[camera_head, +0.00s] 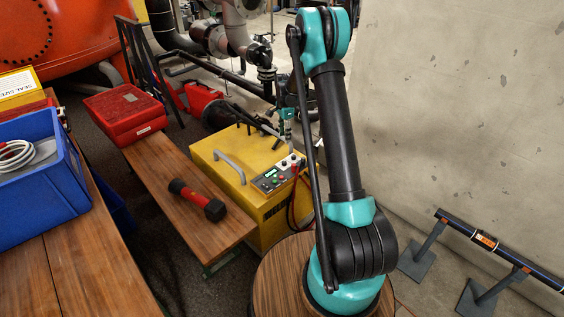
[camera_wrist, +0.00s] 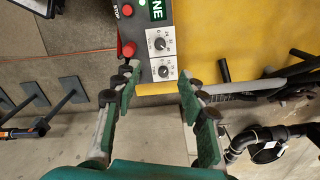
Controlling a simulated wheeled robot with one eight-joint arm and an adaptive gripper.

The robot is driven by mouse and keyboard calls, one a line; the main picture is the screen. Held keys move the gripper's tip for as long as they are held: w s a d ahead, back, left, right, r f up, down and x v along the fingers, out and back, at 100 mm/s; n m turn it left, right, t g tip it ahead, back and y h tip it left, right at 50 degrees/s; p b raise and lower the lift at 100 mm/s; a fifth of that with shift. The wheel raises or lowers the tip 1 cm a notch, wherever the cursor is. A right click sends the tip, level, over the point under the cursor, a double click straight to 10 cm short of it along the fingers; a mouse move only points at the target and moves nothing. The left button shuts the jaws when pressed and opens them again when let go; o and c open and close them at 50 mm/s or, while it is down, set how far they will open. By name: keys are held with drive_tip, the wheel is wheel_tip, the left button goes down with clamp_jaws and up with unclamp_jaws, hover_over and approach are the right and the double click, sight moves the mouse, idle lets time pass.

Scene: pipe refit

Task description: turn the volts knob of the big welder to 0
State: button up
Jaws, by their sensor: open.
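The big welder (camera_head: 222,160) is a yellow box with a grey control panel (camera_head: 275,179) on its top right edge. In the wrist view the panel (camera_wrist: 144,20) carries two dark knobs on white dial plates, an upper knob (camera_wrist: 160,43) and a lower knob (camera_wrist: 163,71). The dial lettering is too small to read, so I cannot tell which is volts. My gripper (camera_wrist: 158,84) is open and empty, its green-padded fingers spread to either side of the lower knob's line. The lower knob shows between the fingertips; I see no contact.
A round wooden top (camera_head: 285,275) is in front. Dark pipes (camera_head: 222,66) run behind; a concrete wall (camera_head: 450,110) is right.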

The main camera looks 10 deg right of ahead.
sight(284, 162)
wheel_tip(284, 162, down, 16)
drive_tip(key=shift+r, duration=0.2)
idle(0.4)
clamp_jaws()
